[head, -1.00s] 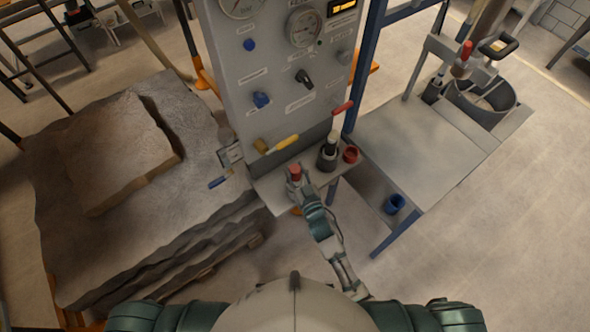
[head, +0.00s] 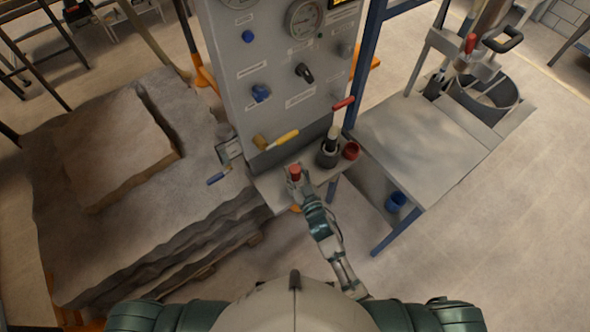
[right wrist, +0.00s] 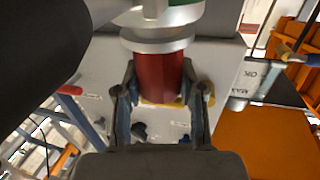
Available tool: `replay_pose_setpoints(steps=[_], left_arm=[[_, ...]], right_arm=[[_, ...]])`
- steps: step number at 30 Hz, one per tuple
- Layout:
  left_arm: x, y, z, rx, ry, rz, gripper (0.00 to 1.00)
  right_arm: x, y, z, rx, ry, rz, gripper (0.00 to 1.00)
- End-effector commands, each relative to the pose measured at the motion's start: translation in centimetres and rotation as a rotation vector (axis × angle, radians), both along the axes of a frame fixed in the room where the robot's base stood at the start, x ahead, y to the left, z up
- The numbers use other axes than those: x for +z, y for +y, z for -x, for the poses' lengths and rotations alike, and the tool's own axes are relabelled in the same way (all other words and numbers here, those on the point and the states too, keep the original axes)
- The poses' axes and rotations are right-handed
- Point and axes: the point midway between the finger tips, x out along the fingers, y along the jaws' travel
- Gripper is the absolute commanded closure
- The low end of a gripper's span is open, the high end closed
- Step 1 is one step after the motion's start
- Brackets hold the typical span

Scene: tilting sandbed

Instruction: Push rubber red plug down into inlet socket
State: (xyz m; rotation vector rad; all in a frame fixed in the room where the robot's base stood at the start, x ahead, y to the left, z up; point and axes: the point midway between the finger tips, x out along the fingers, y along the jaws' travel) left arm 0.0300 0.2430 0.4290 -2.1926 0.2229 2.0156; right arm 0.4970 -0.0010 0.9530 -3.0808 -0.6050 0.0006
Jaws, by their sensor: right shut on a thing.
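The red plug (head: 295,170) is a short red cylinder above the front left part of the small shelf at the foot of the grey panel. My right gripper (head: 296,178) is shut on it. In the right wrist view the plug (right wrist: 158,75) stands between the two fingers of the gripper (right wrist: 162,95), with a pale round flange (right wrist: 157,40) at one end. I cannot make out the inlet socket for certain; the plug and gripper hide what lies beneath them. My left gripper is not in view.
On the shelf (head: 275,187), a dark holder with a pale-topped piece (head: 328,153) and a red cup (head: 351,151) stand right of the plug. A yellow-handled tool (head: 283,139) is behind. A grey table (head: 410,140) is at right, a sandbed (head: 180,215) at left.

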Motion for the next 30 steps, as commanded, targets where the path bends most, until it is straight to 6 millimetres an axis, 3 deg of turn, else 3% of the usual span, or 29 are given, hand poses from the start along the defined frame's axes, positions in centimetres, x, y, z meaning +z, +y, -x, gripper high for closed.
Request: replay_pose_setpoints(steps=[8, 9, 12, 23, 30], left_arm=[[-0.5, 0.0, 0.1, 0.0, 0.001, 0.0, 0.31], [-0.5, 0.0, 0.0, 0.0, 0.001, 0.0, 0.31], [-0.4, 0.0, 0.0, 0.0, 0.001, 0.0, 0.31], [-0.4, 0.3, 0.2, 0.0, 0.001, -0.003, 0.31], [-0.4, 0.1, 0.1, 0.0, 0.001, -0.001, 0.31]], right_arm=[[-0.7, 0.0, 0.0, 0.0, -0.002, -0.001, 1.0], [-0.6, 0.0, 0.0, 0.0, -0.002, -0.001, 0.54], [-0.6, 0.0, 0.0, 0.0, -0.002, -0.001, 0.32], [-0.8, -0.2, 0.4, 0.0, 0.002, 0.001, 0.32], [-0.9, -1.8, 4.4, -0.001, 0.005, 0.002, 0.32]])
